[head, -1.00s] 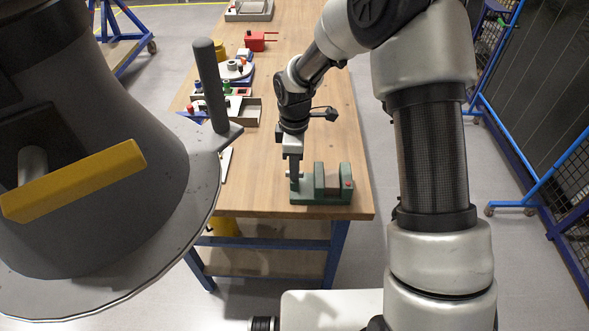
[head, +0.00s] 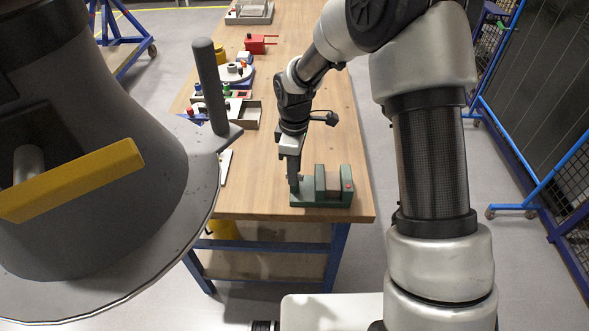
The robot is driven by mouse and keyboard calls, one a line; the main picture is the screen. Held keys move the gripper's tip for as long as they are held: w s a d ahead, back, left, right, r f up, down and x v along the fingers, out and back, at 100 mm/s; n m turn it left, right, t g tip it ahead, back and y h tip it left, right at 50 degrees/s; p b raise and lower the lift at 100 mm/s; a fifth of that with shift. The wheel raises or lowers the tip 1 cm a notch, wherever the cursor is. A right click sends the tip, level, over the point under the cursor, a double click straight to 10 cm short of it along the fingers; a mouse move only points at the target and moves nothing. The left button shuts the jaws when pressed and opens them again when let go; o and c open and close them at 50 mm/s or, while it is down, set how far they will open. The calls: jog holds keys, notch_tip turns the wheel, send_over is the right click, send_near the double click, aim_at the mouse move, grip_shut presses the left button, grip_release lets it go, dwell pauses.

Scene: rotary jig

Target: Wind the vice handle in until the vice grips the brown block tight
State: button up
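The green vice (head: 322,201) sits on the near right end of the wooden bench, its long side running left to right. A dull grey-brown piece (head: 332,181) between its green upright parts may be the brown block; it is too small to tell whether the jaws touch it. My gripper (head: 293,186) points down at the vice's left end, slightly tilted. It covers that end, so the vice handle cannot be made out. Whether the fingers are open or shut on the handle is too small to see.
Farther back stand a grey tray (head: 246,112), a round grey fixture (head: 236,72) and a red box (head: 256,44). A large grey cone-shaped body with a yellow bar (head: 75,183) fills the left foreground.

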notch_tip(320, 180, up, 17)
jog(key=shift+r+p, duration=0.2)
jog(key=shift+p, duration=0.1)
dwell(0.4)
dwell(0.6)
